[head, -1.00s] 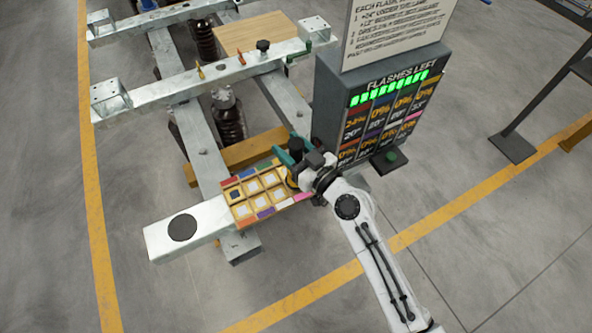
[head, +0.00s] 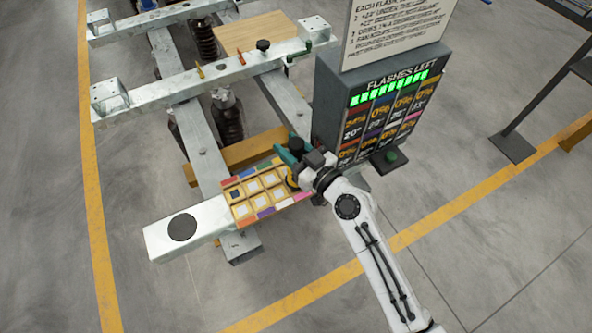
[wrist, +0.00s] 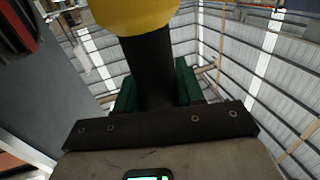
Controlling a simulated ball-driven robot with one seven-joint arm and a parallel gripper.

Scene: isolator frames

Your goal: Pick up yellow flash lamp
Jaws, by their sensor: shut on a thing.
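The yellow flash lamp has a yellow head (wrist: 133,14) and a black body (wrist: 150,65), both large in the wrist view. My gripper (wrist: 155,88) has green fingers on both sides of the black body and is shut on it. In the head view my gripper (head: 290,155) is at the right end of the coloured tray (head: 233,203), and a small yellow part of the lamp (head: 292,181) shows beside it. My gripper hides most of the lamp there; whether the lamp touches the tray I cannot tell.
A grey console (head: 326,95) with a green display and a sign stands close behind my gripper. The tray lies on a pale metal beam (head: 165,243) with a black disc (head: 182,227). Bare floor (head: 440,190) is open to the right.

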